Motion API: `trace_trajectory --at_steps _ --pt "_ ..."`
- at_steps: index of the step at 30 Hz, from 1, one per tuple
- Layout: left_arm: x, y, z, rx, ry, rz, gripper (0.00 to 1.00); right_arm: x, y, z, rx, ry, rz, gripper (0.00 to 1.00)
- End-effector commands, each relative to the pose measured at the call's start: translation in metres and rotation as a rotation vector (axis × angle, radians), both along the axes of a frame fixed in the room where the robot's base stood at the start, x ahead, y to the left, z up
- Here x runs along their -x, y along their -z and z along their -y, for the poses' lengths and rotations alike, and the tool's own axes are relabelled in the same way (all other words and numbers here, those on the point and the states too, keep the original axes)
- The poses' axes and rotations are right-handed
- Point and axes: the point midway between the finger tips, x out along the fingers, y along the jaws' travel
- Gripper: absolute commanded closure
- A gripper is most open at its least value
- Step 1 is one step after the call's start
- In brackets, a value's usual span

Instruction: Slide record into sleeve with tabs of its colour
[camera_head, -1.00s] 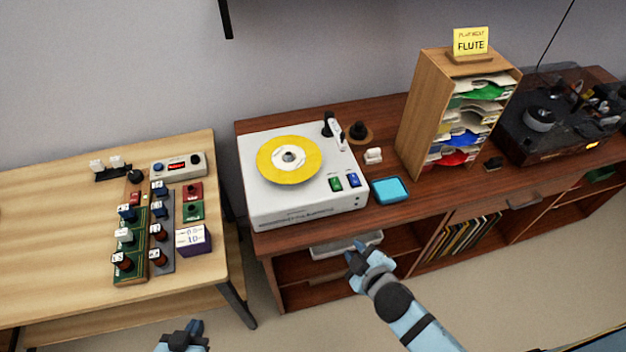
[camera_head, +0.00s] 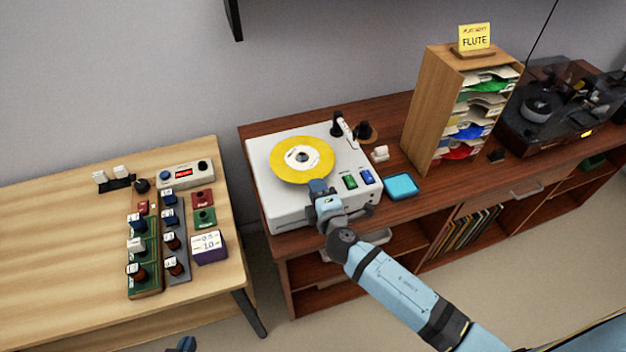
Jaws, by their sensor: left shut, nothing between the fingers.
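A yellow record (camera_head: 318,150) with a white label lies on the white turntable (camera_head: 285,222). My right gripper (camera_head: 318,187) is at the record's front edge; whether its fingers are open or closed on the edge cannot be told. A wooden rack (camera_head: 427,110) stands to the right on the brown cabinet. It holds stacked sleeves, with green (camera_head: 476,97), blue (camera_head: 468,132) and red (camera_head: 460,153) showing; a yellow one cannot be made out. My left gripper (camera_head: 183,345) barely shows at the bottom edge, shut and empty, away from everything.
A yellow FLUTE note (camera_head: 474,37) stands on the rack. A blue pad (camera_head: 400,186) and a small white item (camera_head: 380,154) lie between turntable and rack. A dark record player (camera_head: 545,110) is at far right. A wooden table (camera_head: 60,220) with switch boards stands left.

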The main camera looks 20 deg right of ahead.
Motion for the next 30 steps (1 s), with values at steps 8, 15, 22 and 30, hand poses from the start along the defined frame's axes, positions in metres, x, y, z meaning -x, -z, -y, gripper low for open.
trace_trajectory --at_steps 8,15,22,30 --pt "0.001 0.010 -0.001 -0.003 0.000 -0.004 1.00 -0.029 0.003 -0.001 -0.001 0.000 0.001 0.77" --pt "0.001 0.012 -0.001 -0.003 0.000 -0.006 1.00 -0.034 0.003 -0.001 -0.001 0.000 0.000 0.77" --pt "0.000 0.010 -0.002 -0.004 0.000 -0.003 1.00 -0.034 0.003 -0.001 -0.001 0.000 0.000 0.82" --pt "0.000 0.008 -0.002 -0.003 -0.001 0.000 1.00 -0.034 0.003 -0.001 -0.001 0.000 -0.001 1.00"
